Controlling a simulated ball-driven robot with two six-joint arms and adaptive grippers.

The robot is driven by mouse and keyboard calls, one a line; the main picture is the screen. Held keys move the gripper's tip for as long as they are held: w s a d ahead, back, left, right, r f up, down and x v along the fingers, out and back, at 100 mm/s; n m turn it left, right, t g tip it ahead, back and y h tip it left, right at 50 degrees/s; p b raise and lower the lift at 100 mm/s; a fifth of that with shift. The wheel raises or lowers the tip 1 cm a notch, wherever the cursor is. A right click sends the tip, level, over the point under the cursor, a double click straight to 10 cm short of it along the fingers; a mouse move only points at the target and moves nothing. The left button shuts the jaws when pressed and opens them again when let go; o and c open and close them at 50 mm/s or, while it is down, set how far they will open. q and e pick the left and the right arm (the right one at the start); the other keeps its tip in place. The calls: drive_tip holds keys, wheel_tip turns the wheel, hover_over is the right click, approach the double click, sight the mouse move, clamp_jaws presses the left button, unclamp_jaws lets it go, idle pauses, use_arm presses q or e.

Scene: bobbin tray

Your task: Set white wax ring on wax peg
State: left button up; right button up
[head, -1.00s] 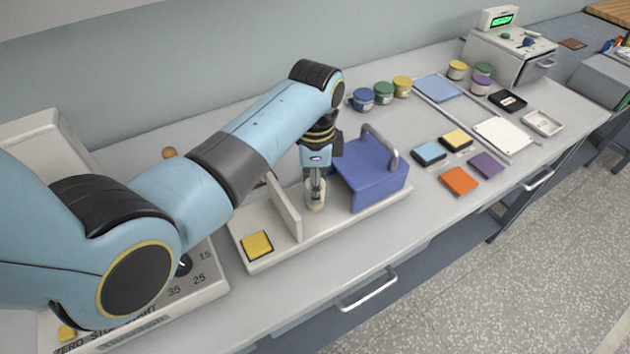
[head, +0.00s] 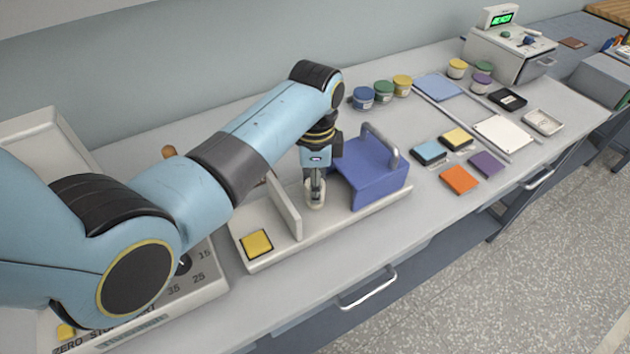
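My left gripper (head: 315,200) points straight down over the pale tray (head: 263,263), between its upright divider and the blue block. A small whitish round piece (head: 315,206) is at the fingertips, low over the tray floor; it looks like the white wax ring. The fingers look close together, but whether they grip the piece or only stand at it is too small to tell. I cannot make out a wax peg; the fingers and the piece may hide it. My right gripper is not in view.
The blue block (head: 372,180) with a grey metal handle stands close right of the gripper. The tray's divider (head: 284,208) is close on the left. A yellow square (head: 256,244) lies in the tray's left part. Jars (head: 383,92) and coloured squares (head: 459,179) are farther right.

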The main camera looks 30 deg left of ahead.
use_arm(q)
drive_tip(key=shift+f+b, duration=0.35)
drive_tip(key=shift+f, duration=0.45)
drive_tip(key=o, duration=1)
drive_tip(key=shift+o, duration=0.2)
wheel_tip(320, 180, up, 12)
